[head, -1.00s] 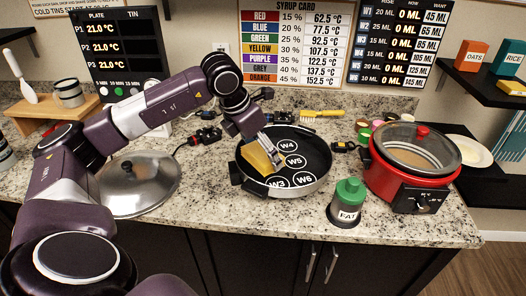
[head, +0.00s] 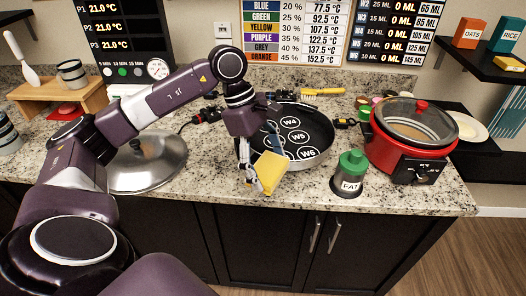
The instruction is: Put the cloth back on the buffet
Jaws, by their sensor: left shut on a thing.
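The yellow cloth (head: 271,172) is in my left gripper (head: 258,178), which is shut on it. They are in front of the black pan (head: 310,128), near the counter's front edge. The cloth hangs tilted, and I cannot tell whether it touches the counter. The buffet may be the granite-topped counter (head: 225,198) with dark cabinets below; no label shows. My right gripper is not in view.
The pan has round W labels inside. A steel lid (head: 150,165) lies to the left. A green-topped FAT bottle (head: 349,172) and a red slow cooker (head: 400,150) stand to the right. Bare counter shows left of the cloth.

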